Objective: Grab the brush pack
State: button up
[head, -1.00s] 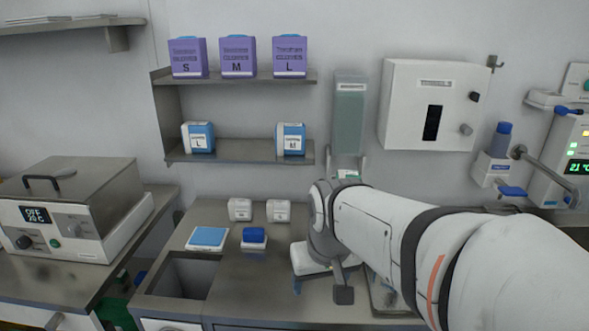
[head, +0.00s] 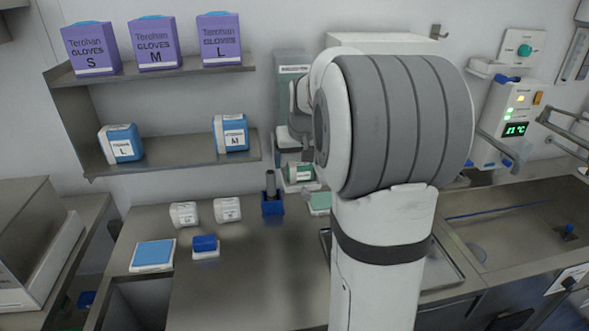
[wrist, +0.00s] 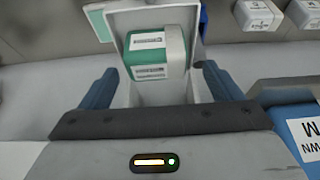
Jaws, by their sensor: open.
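A green and white pack with printed labels, likely the brush pack (wrist: 158,52), sits in the open white tray (wrist: 206,88) of a dispenser in the wrist view. My gripper (wrist: 158,70) is open, with one blue finger on each side of the pack. I cannot tell whether the fingers touch it. In the head view the pack (head: 300,172) lies at the foot of the tall grey-green dispenser (head: 292,64) on the wall. My arm hides much of the dispenser and most of my gripper there.
Purple glove boxes (head: 156,43) and blue-white packs (head: 231,134) stand on the wall shelves (head: 180,155) at left. White packs (head: 227,209), a blue holder (head: 272,206) and a blue pad (head: 153,254) are on the counter (head: 240,285). A sink (head: 520,225) is at right.

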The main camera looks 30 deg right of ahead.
jog(key=shift+x, duration=1.15)
jog(key=shift+s+d, duration=0.1)
jog(key=shift+d, duration=0.05)
jog(key=c, duration=1.1)
